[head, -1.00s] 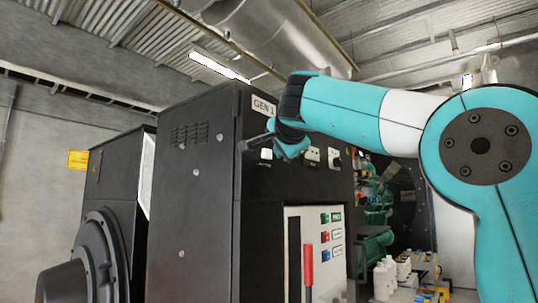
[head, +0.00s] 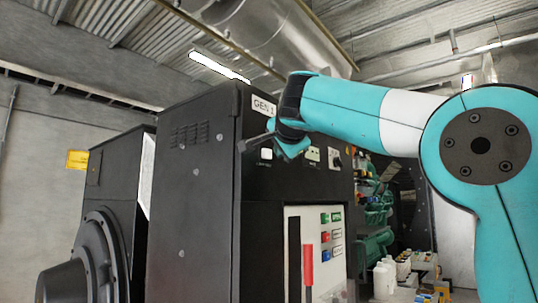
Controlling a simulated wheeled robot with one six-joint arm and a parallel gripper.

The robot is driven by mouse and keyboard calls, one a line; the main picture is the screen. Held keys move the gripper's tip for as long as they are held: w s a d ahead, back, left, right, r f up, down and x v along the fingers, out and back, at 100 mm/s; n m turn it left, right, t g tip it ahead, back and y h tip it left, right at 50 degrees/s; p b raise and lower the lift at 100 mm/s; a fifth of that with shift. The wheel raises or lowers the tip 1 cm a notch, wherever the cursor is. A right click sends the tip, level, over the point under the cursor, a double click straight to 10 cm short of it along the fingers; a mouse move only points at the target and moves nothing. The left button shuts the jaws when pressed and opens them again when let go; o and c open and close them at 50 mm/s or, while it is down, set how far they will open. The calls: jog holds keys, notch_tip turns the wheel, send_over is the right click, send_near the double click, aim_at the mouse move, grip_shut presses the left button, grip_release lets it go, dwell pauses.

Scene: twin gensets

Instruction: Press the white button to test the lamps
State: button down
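The black GEN 1 cabinet (head: 190,215) stands in the middle of the head view. Its front bears a white panel (head: 293,212) with small coloured buttons: a green one (head: 324,218), a red one (head: 324,237) and a bluish one (head: 324,256), with labels beside them. A white square (head: 266,154) shows higher up, beside my gripper; I cannot tell whether it is a button or a meter face. My gripper (head: 243,146) is near the cabinet's upper front edge, pointing left. Its fingers show edge-on, so their opening is unclear. I see no contact with any button.
A red-handled lever (head: 308,266) stands out low on the white panel. Other dials (head: 312,154) sit beyond my gripper. White bottles (head: 384,277) and green machinery (head: 376,215) stand behind at right. A yellow sign (head: 77,160) hangs on the left wall.

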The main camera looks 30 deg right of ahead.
dwell(0.4)
jog(key=shift+w+a, duration=0.15)
jog(key=shift+w, duration=0.3)
jog(key=shift+w+a+p, duration=0.2)
jog(key=shift+w+p, duration=0.2)
jog(key=shift+w, duration=0.05)
dwell(0.6)
jog(key=shift+s, duration=0.1)
jog(key=shift+s+d+b, duration=0.35)
jog(key=shift+s+b, duration=0.25)
jog(key=shift+s, duration=0.15)
jog(key=s+b, duration=0.1)
jog(key=s+d, duration=0.1)
jog(key=s, duration=0.1)
jog(key=s+b, duration=0.1)
jog(key=shift+s+d+b, duration=0.3)
jog(key=shift+s+d, duration=0.05)
